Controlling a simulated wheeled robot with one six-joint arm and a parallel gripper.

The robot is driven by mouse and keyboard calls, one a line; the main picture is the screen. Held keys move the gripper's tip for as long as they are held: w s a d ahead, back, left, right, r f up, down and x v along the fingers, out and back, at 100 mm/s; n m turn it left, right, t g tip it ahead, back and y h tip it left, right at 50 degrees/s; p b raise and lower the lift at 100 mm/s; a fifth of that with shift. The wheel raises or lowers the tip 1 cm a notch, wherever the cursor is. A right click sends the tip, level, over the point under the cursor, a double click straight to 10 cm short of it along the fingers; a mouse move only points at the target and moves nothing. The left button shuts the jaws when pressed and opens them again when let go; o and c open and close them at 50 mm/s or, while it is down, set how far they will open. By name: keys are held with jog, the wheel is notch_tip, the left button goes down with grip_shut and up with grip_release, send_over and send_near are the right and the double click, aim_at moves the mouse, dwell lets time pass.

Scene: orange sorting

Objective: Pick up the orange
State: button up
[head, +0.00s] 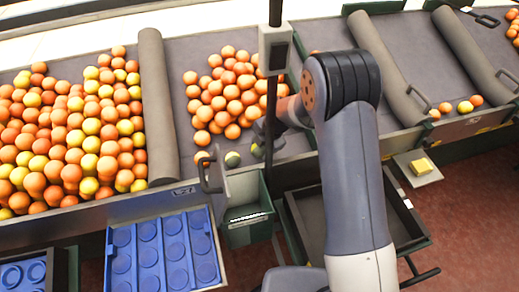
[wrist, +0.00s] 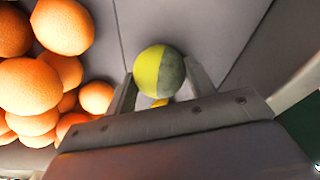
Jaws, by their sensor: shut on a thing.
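A round fruit (wrist: 152,68), half yellow-green and half dull grey-green, sits between the two fingers of my gripper (wrist: 160,76) in the wrist view. The fingers are shut on it, one on each side. In the head view my gripper (head: 264,130) is low over the grey sorting surface, at the right of an orange pile.
A loose pile of oranges (head: 222,90) lies left of the gripper. A grey roller divider (head: 157,105) separates it from a larger pile (head: 70,135). A green bin (head: 245,190) hangs in front, and a dark post stands close to the gripper. Blue trays (head: 165,250) lie below.

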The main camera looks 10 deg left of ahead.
notch_tip(320, 180, up, 10)
jog(key=shift+r+b, duration=0.1)
jog(key=shift+b, duration=0.8)
dwell(0.6)
